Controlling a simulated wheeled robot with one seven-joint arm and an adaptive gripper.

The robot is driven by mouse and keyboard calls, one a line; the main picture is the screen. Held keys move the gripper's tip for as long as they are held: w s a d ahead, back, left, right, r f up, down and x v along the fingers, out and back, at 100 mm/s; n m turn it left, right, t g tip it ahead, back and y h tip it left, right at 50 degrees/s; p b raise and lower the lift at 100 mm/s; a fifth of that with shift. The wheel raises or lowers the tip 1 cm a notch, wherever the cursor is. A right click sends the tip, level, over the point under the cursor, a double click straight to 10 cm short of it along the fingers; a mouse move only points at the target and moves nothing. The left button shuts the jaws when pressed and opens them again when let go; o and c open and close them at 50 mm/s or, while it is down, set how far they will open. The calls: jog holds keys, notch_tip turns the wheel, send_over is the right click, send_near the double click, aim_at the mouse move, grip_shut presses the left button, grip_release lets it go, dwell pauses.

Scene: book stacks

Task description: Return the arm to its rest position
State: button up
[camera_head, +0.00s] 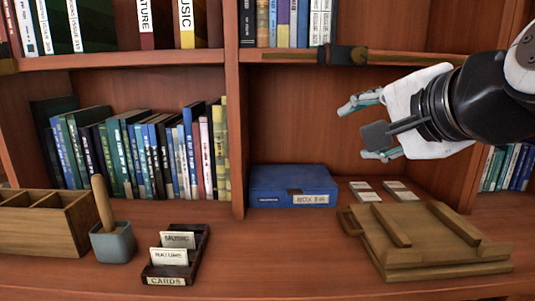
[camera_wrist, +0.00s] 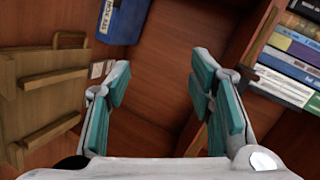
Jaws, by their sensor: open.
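My gripper (camera_head: 366,128) is at the upper right in the head view, in front of the right shelf bay and above the desk. Its fingers point left. In the wrist view its two teal-padded fingers (camera_wrist: 155,100) stand apart with nothing between them. A blue box (camera_head: 292,186) with a "BOX" label lies below and left of it, in the bay; it also shows in the wrist view (camera_wrist: 122,20).
Below my gripper lies a wooden stand (camera_head: 430,240), with two small label cards (camera_head: 382,190) behind it. A card tray (camera_head: 178,258), a grey cup (camera_head: 113,243) with a wooden handle and a wooden organizer (camera_head: 45,225) stand left. Books (camera_head: 140,155) fill the left bay.

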jog(key=s+f+n+g, duration=0.7)
jog(key=s+f, duration=0.4)
jog(key=f, duration=0.3)
jog(key=s+d+f+n+g+h, duration=0.1)
jog(key=s+d+f+n+g, duration=0.2)
jog(key=s, duration=0.4)
jog(key=s+d+f+n+g+h, duration=0.1)
jog(key=s+f+n+g, duration=0.2)
jog(key=s+f, duration=0.3)
notch_tip(320, 180, up, 29)
jog(key=s+t+p, duration=0.1)
jog(key=t+p, duration=0.2)
jog(key=p, duration=2.2)
jog(key=shift+s+d+f+t+p, duration=0.2)
jog(key=shift+s+d+t+p, duration=0.1)
jog(key=shift+p, duration=0.1)
